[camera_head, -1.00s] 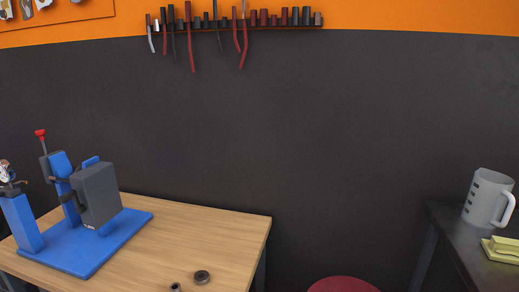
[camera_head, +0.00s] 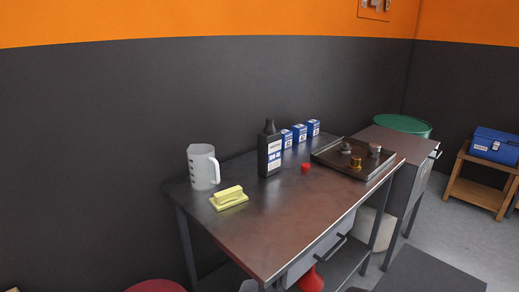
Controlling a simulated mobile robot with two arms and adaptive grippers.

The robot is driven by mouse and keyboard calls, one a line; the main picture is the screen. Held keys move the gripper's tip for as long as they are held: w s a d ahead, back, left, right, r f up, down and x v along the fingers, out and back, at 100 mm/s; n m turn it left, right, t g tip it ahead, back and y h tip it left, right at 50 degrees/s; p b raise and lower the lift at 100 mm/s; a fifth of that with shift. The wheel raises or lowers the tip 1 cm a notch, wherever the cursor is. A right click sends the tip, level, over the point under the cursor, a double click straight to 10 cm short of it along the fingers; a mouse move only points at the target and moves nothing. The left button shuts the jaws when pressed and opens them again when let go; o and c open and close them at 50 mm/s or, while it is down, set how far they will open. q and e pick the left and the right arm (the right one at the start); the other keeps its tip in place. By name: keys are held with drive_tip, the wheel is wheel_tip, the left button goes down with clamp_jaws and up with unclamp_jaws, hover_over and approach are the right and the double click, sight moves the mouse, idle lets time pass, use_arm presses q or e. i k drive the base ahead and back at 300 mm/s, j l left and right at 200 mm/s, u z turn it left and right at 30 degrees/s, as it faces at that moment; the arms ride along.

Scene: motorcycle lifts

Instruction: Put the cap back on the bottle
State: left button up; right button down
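A black bottle (camera_head: 269,155) with a white and blue label stands upright on the dark metal table (camera_head: 262,230). Its top narrows to a dark neck; I cannot tell whether the neck is open. A small red cap (camera_head: 305,167) lies on the table just right of the bottle, apart from it. Neither of my grippers is in view.
A grey measuring jug (camera_head: 203,167) and a yellow sponge-like block (camera_head: 229,197) are left of the bottle. Blue and white boxes (camera_head: 300,133) stand behind it. A dark tray (camera_head: 325,157) with metal parts is to the right. The table's front middle is clear.

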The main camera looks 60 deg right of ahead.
sight(269, 141)
drive_tip(key=z, duration=1.85)
